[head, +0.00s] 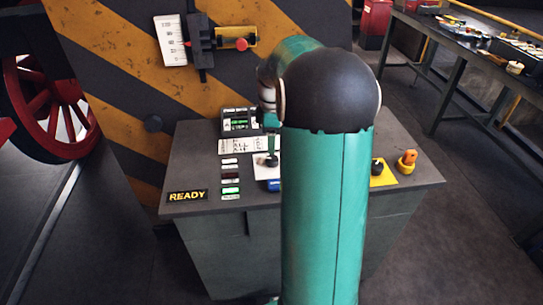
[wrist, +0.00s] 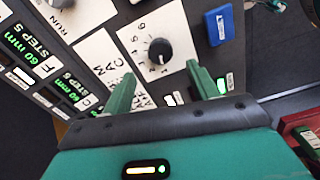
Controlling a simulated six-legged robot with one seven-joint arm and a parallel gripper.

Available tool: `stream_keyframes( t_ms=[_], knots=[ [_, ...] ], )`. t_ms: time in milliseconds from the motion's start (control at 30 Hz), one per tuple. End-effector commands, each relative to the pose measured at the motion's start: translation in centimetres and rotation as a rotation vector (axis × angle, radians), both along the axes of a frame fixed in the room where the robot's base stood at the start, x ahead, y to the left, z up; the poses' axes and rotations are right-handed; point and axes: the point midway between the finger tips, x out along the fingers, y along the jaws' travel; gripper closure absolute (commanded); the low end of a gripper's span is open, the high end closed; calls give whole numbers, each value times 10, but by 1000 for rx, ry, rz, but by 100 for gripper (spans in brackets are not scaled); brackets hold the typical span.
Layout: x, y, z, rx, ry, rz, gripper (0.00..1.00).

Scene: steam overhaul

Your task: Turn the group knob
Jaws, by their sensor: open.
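The group knob (wrist: 159,52) appears to be the round black dial on a white plate (wrist: 131,39) marked with numbers in the wrist view. It also shows in the head view (head: 272,160), partly beside my arm. My gripper (wrist: 160,71) is open and empty. Its two green fingertips lie just below the knob in the wrist view, one on each side, and do not appear to touch it. My arm hides most of the gripper and the console's middle in the head view.
The grey console (head: 200,150) carries a READY sign (head: 187,195), lit displays (wrist: 22,42) and a blue block (wrist: 219,25). A black knob on a yellow plate (head: 388,179) and an orange knob (head: 407,160) stand at right. A red wheel (head: 50,105) is at left.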

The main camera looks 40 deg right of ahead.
Motion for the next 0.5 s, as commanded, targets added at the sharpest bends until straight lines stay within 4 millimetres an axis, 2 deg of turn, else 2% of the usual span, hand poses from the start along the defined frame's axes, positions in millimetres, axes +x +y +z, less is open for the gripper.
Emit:
stream_keyframes(
  t_ms=[33, 200, 400, 500],
  knots=[
    [0, 1, -12, 2, 4, 0, 41],
    [0, 2, -44, 2, 4, 2, 41],
    [1, 2, -69, 1, 2, 2, 41],
    [1, 1, -73, 0, 0, 2, 41]
  ],
)
